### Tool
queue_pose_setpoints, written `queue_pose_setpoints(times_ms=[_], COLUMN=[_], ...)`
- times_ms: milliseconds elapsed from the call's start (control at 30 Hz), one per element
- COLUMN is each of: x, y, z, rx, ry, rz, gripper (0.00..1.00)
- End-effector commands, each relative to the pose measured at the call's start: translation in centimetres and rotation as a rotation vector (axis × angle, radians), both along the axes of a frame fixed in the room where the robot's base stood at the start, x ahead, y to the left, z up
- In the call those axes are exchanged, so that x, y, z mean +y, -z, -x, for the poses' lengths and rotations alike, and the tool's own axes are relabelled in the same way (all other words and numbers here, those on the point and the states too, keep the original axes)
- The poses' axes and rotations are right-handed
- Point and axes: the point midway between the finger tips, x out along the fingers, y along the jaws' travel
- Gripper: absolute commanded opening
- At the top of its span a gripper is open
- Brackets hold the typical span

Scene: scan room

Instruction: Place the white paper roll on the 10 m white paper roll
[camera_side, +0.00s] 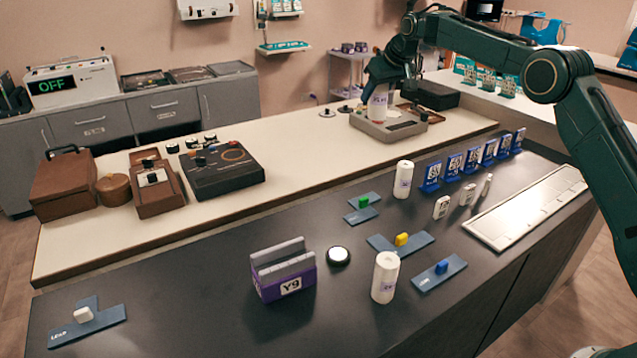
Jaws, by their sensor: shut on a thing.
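My gripper (384,80) is shut on a white paper roll (379,104), upright with a purple mark, at the back of the long pale counter. The held roll is at the grey device (374,127) on that counter; I cannot tell whether it touches it. Two more white paper rolls stand upright on the dark counter: one in the middle (403,180) and one nearer the front (385,277). Their labels are too small to read, so I cannot tell which is the 10 m roll.
The dark counter (200,325) also holds a purple Y9 holder (283,275), a round white button (339,256), blue holders with coloured blocks (438,273), a row of blue code cards (473,161) and a pale panel (528,207). Brown cases (66,190) stand on the pale counter.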

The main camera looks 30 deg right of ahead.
Motion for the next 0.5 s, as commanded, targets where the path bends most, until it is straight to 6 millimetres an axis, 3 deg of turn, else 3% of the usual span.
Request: queue_pose_setpoints(times_ms=[33,200,333,500], x=[-2.0,-7.0,-9.5,-11.0], y=[-0.8,-2.7,-3.7,-4.3], z=[0.3,1.4,2.2,2.8], rx=[-0.004,-0.004,-0.005,-0.005], ry=[0.039,0.144,0.2,0.233], rz=[0.0,-0.004,-0.008,-0.01], gripper=[0.17,0.17,0.17,0.17])
